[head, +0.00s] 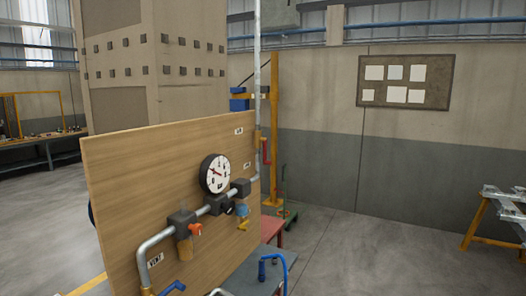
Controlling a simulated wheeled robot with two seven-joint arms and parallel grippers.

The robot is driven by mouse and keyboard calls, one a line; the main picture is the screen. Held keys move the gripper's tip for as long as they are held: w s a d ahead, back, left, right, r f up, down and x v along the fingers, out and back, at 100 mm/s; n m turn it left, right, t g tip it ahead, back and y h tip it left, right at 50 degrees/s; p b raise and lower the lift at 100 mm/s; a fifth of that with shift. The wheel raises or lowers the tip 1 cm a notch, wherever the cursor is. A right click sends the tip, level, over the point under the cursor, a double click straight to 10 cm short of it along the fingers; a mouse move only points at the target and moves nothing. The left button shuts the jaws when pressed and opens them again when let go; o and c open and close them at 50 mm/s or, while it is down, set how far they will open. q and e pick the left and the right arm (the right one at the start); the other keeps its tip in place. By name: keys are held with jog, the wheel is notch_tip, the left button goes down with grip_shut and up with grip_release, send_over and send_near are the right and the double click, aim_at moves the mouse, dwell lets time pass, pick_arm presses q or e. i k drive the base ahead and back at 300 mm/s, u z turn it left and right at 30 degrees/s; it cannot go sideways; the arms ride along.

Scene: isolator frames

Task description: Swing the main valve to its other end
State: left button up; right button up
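A wooden panel (125,185) stands upright and carries grey pipework with a round black-and-white gauge (215,173). Below the gauge sit dark valve blocks, one with an orange handle (195,230) and another with a yellow handle (243,224). A red lever (266,151) hangs on the vertical pipe at the panel's right edge. The other labels are too small to read, so I cannot tell which valve is the main one. Neither of my grippers is in view.
A red bench (272,229) and yellow post (275,130) stand behind. A yellow trestle (477,222) is at far right. The floor (370,255) between is clear.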

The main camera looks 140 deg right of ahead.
aim_at(265, 162)
jog(key=z, duration=5.65)
jog(key=i, duration=2)
jog(key=u, duration=2.25)
